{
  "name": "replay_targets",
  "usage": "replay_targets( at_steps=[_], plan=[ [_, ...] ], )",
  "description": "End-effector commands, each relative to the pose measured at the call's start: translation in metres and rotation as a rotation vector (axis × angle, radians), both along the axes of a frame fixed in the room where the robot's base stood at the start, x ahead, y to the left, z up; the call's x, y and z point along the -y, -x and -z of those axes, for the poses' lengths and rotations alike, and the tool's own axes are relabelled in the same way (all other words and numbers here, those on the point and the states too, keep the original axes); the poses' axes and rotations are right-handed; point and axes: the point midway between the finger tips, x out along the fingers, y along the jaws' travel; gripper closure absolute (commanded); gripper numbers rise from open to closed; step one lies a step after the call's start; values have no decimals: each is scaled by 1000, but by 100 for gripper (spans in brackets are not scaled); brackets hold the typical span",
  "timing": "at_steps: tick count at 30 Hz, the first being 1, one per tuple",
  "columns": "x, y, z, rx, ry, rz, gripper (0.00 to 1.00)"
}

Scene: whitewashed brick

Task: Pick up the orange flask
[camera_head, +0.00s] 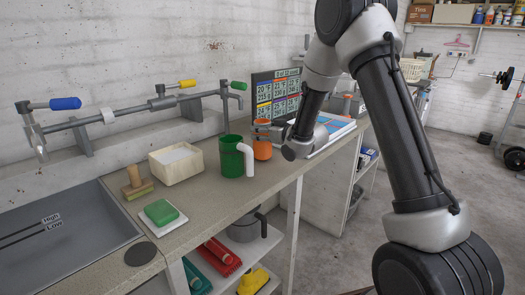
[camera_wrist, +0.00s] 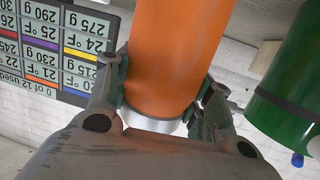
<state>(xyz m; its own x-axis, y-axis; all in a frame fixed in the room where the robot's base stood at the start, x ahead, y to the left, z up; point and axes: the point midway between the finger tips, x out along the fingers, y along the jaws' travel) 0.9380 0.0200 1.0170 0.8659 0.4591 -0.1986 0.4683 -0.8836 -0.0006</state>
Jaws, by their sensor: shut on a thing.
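The orange flask (camera_head: 262,149) stands upright at the back of the counter, just right of a green mug. My gripper (camera_head: 268,132) reaches it from the right, with its fingers around the flask's upper part. In the wrist view the orange flask (camera_wrist: 172,50) fills the upper middle, with a silver band at its end. The fingers of my gripper (camera_wrist: 160,95) touch it on both sides. I cannot tell whether the flask's base touches the counter.
The green mug (camera_head: 232,158) with a white handle stands close beside the flask; it also shows in the wrist view (camera_wrist: 290,85). A display board (camera_head: 277,95) stands behind. A cream box (camera_head: 176,163), a green sponge (camera_head: 161,211) and a sink (camera_head: 60,245) lie to the left.

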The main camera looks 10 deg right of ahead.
Motion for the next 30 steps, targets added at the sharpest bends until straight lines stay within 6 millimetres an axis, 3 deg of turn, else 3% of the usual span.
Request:
replay_targets(
  at_steps=[30],
  plan=[
    [0,0,-68,2,0,1,65]
  ],
)
